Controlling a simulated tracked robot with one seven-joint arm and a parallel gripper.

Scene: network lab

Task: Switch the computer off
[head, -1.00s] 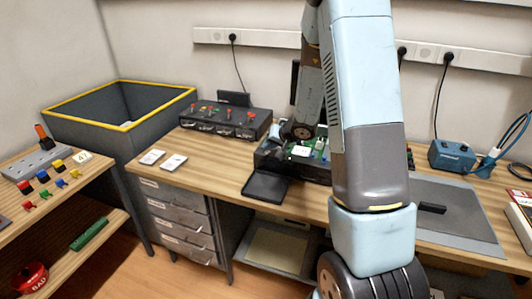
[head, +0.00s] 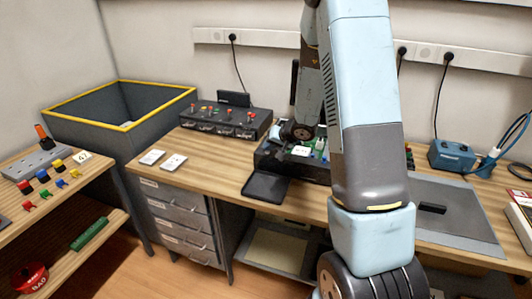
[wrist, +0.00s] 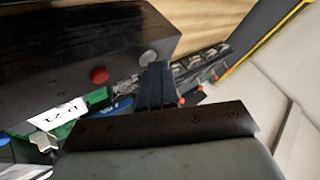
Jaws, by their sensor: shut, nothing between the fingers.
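The computer is an open black case (head: 264,160) with a green board inside, on the desk behind my arm. In the wrist view its dark panel (wrist: 60,55) fills the upper left. A red round button (wrist: 99,76) and a grey round button (wrist: 148,57) sit along the panel's edge. A white label (wrist: 58,114) is beside the green board. My gripper (wrist: 153,72) is shut and empty, its fingertips right by the grey button. I cannot tell whether they touch it.
A black box with several red-topped levers (head: 225,120) stands left of the computer. A dark flat panel (head: 266,187) lies in front of it. A blue device (head: 452,155) and a grey mat (head: 455,215) are at right. A yellow-rimmed bin (head: 120,125) stands far left.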

